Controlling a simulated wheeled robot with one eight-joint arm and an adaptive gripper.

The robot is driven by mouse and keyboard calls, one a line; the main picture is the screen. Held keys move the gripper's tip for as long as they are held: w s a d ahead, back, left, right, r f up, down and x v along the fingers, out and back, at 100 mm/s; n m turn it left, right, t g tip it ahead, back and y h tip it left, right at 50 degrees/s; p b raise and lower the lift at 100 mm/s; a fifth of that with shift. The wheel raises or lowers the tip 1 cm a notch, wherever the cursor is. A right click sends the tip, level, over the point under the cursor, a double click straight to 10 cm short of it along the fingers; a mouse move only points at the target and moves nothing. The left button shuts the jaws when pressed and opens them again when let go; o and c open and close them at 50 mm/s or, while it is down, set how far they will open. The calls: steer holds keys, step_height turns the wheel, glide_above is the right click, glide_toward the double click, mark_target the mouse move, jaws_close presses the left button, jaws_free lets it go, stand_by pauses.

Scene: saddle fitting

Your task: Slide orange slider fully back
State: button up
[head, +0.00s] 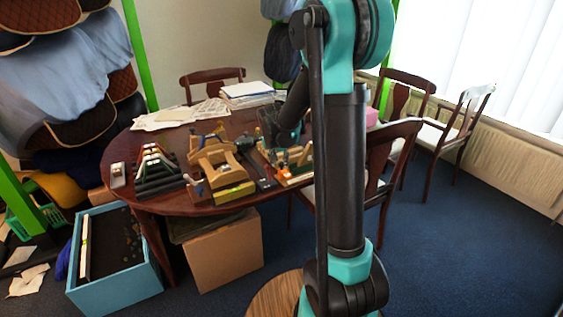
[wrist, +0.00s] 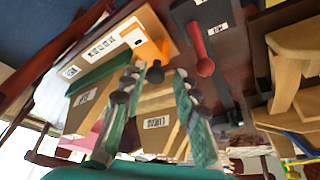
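The orange slider (wrist: 152,42) shows in the wrist view as an orange piece at the end of a pale wooden fixture (wrist: 140,20) with white labels. A dark round knob (wrist: 155,73) sits close to the orange piece, between my fingertips. My gripper (wrist: 155,80) is open, one finger on each side of the knob; whether either finger touches it I cannot tell. In the head view the orange slider (head: 281,156) is small, on the fixture at the table's right side. My gripper is just above and behind it, partly hidden by my own arm.
A larger wooden clamp fixture (head: 217,161) and a dark stepped rack (head: 156,171) stand left on the table (head: 180,205). Papers (head: 165,117) lie behind; chairs surround the table.

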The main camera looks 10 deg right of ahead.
steer(key=shift+o, duration=0.7)
steer(key=shift+r, duration=0.1)
steer(key=v, duration=1.1)
steer(key=shift+s+r, duration=0.2)
steer(key=shift+r, duration=0.15)
steer(key=s+d+f+n, duration=0.1)
steer(key=s+f, duration=0.3)
steer(key=s, duration=0.4)
steer(key=s+d+f+n+y, duration=0.1)
steer(key=s+f+n, duration=0.1)
steer(key=s+f, duration=0.3)
steer(key=s+d+f+n+y, duration=0.1)
steer(key=s+f, duration=0.3)
steer(key=s, duration=0.7)
steer(key=shift+s+d+f+n, duration=0.3)
steer(key=shift+s+f+n, duration=0.1)
steer(key=shift+n, duration=0.3)
